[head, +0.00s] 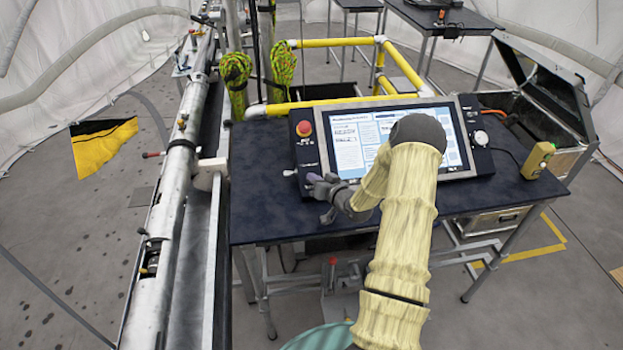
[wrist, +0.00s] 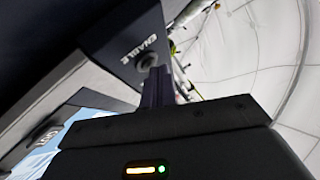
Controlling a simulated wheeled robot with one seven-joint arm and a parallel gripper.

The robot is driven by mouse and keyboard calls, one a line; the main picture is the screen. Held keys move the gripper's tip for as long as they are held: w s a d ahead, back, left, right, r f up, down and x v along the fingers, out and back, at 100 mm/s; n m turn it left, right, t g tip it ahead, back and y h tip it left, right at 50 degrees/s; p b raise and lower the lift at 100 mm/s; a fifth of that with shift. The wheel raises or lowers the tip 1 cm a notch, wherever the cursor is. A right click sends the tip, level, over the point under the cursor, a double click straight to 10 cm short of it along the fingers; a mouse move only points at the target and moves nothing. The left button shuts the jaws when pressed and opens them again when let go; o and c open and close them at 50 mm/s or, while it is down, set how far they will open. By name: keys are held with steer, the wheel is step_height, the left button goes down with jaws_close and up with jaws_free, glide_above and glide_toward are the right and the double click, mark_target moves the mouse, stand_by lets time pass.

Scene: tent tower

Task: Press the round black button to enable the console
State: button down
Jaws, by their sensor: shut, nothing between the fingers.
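The console (head: 305,155) stands on the dark table, with a lit screen (head: 345,145) and a red mushroom button (head: 304,128) on its left panel. In the wrist view, the round black button (wrist: 147,60) sits on the panel beside the white word ENABLE. My gripper (head: 318,182) is at the lower left corner of the console. In the wrist view its fingers (wrist: 158,74) are shut and empty, with their tips right at the button and partly covering it. I cannot tell whether they touch it. In the head view the button is hidden behind my gripper.
The dark table (head: 270,210) has bare room left and in front of the console. A yellow handheld device (head: 538,160) stands at its right end. Yellow pipe railing (head: 330,103) runs behind, and a long metal rail (head: 180,190) stands on the left.

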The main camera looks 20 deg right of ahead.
steer(key=shift+s+a+r+p, duration=0.15)
steer(key=shift+s+r+p, duration=0.15)
steer(key=shift+s+r, duration=0.25)
steer(key=shift+w+r, duration=0.1)
steer(key=shift+w, duration=0.05)
steer(key=s+r, duration=0.1)
steer(key=s+r+p, duration=0.1)
steer(key=r+p, duration=0.1)
steer(key=r, duration=0.1)
steer(key=shift+s+a, duration=0.4)
stand_by(0.9)
steer(key=s+a+r+n+g, duration=0.1)
steer(key=s+a+r+g, duration=0.2)
steer(key=s+a, duration=0.3)
steer(key=s+a+r+n+g+h+b, duration=0.1)
steer(key=s+a+r+g, duration=0.2)
steer(key=s, duration=0.7)
steer(key=s+a+r+n+g+h+b, duration=0.1)
steer(key=s+a+r+g, duration=0.2)
steer(key=s+a+g, duration=0.3)
steer(key=s+a, duration=0.2)
steer(key=s, duration=0.1)
steer(key=shift+a, duration=0.4)
